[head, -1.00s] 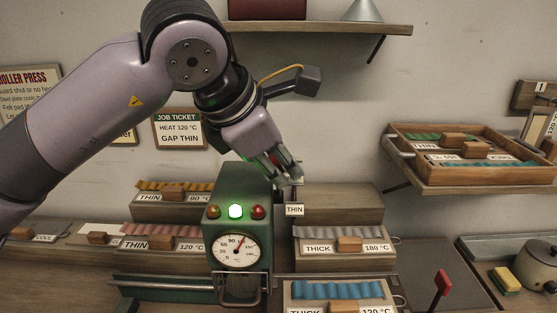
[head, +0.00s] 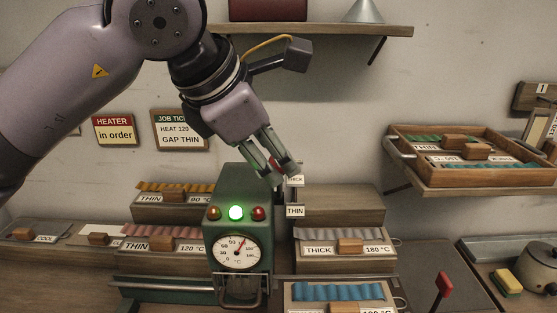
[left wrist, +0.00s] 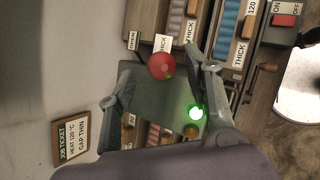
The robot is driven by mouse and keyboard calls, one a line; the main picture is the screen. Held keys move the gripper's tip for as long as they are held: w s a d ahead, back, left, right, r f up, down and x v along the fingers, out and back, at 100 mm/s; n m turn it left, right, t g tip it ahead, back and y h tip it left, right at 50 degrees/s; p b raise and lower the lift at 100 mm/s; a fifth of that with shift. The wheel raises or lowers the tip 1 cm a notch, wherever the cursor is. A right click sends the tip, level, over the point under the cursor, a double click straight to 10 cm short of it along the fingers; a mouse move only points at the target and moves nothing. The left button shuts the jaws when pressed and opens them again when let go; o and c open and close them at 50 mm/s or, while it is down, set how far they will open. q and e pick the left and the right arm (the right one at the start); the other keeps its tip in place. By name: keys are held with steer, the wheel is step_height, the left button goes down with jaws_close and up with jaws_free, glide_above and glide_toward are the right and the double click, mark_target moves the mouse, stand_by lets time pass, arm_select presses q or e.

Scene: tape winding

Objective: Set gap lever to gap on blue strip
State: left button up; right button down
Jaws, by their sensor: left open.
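The green press (head: 238,190) stands in the middle of the bench, with a lit green lamp and a dial. Its gap lever's red ball knob (left wrist: 161,66) shows in the left wrist view between my finger ends. In the head view the fingers mostly hide it. My left gripper (head: 285,177) is open around or just above the knob; contact cannot be told. THICK (head: 295,181) and THIN (head: 295,211) gap labels sit one above the other beside the press. The blue strip (head: 333,291) lies on a holder at front right. My right gripper is out of view.
The job ticket (head: 180,130) reads heat 120, gap thin. Stepped holders with strips flank the press. A wooden tray (head: 470,173) sits on the right shelf, and another shelf (head: 320,29) is above. A red-handled switch (head: 444,284) stands at front right.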

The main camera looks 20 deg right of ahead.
arm_select(q)
steer(key=v, duration=0.8)
steer(key=shift+r, duration=0.1)
